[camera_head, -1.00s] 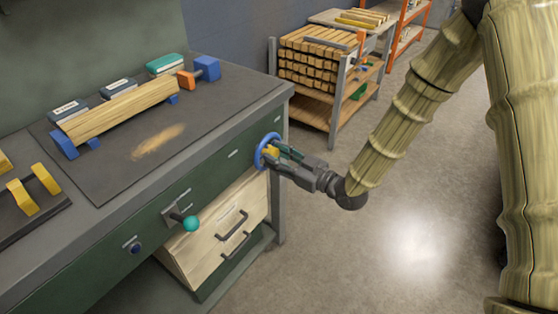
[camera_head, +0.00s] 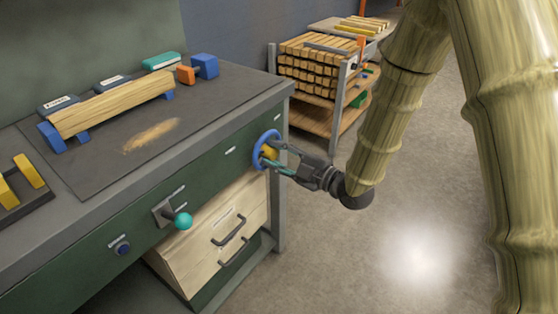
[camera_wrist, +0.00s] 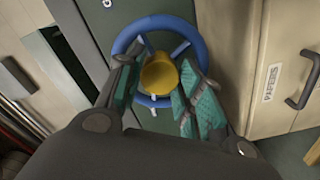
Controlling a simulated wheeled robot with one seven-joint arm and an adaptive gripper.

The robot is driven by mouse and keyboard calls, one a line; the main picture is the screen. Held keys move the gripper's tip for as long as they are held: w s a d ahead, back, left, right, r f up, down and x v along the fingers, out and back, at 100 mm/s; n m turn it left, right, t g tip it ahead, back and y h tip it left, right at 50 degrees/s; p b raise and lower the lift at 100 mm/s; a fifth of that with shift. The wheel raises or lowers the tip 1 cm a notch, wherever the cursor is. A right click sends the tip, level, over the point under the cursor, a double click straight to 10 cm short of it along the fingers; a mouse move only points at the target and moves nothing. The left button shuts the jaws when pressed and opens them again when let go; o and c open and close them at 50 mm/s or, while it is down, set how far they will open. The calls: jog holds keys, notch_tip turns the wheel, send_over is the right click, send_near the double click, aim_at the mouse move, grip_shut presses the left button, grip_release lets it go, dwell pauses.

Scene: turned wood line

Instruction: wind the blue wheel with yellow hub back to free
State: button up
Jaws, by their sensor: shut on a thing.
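The blue wheel (camera_head: 259,147) with a yellow hub (camera_head: 269,151) is mounted on the green front of the bench, near its right corner. In the wrist view the blue wheel (camera_wrist: 203,48) is a ring with spokes around the yellow hub (camera_wrist: 159,75). My gripper (camera_head: 276,157) reaches the wheel from the right. In the wrist view its teal-padded fingers (camera_wrist: 158,98) lie on either side of the hub, and it is shut on the wheel's hub. The finger tips partly hide the spokes and the lower rim.
A teal-knobbed lever (camera_head: 183,221) and a dark blue button (camera_head: 123,249) are on the bench front. Pale drawers (camera_head: 215,240) with dark handles sit below. A wooden workpiece (camera_head: 112,106) lies on the bench top. A rack of timber (camera_head: 310,62) stands behind; the floor at right is clear.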

jog(key=shift+s+f+n+b, duration=0.1)
jog(key=shift+f+n+b, duration=0.1)
jog(key=shift+n+b, duration=0.3)
jog(key=shift+o, duration=0.2)
jog(key=shift+n, duration=0.3)
jog(key=shift+c, duration=0.2)
jog(key=o, duration=1)
jog(key=shift+r, duration=0.15)
jog(key=shift+o, duration=0.2)
jog(key=v, duration=1.2)
